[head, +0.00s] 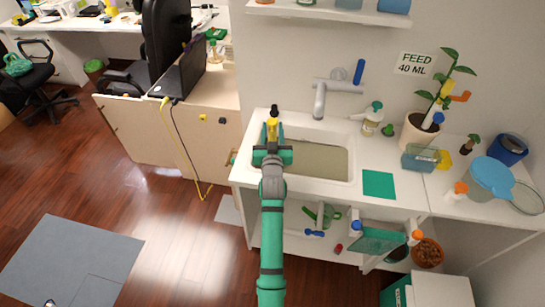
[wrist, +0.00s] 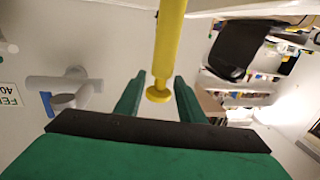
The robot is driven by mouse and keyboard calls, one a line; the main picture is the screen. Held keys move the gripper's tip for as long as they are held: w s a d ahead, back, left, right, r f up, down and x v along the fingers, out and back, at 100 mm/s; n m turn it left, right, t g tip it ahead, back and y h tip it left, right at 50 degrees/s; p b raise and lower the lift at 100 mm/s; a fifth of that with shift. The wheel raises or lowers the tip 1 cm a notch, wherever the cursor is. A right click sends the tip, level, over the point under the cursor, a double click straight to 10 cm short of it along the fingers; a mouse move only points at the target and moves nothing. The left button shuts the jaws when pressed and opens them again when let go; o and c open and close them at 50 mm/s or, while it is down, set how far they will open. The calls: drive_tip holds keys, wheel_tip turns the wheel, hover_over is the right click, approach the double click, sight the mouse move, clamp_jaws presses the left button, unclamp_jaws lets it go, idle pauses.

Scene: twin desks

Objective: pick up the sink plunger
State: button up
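The sink plunger shows as a yellow handle (head: 272,124) with a dark part at its far end, at the left rim of the sink (head: 315,156) in the head view. In the wrist view its yellow handle (wrist: 170,40) comes down from the top edge and ends in a round knob between my fingers. My gripper (head: 271,133) has green fingers, which stand apart on either side of the handle in the wrist view (wrist: 160,79). A gap shows on both sides, so the gripper is open. The plunger's cup is not clearly visible.
A grey faucet (head: 320,98) is on the wall behind the sink. A soap bottle (head: 372,120) and a potted plant (head: 417,131) stand to the right. A green mat (head: 379,184) lies right of the basin. A wooden cabinet (head: 211,140) is to the left.

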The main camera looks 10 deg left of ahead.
drive_tip(key=shift+x, duration=0.85)
drive_tip(key=shift+s, duration=0.1)
clamp_jaws()
drive_tip(key=shift+r, duration=0.1)
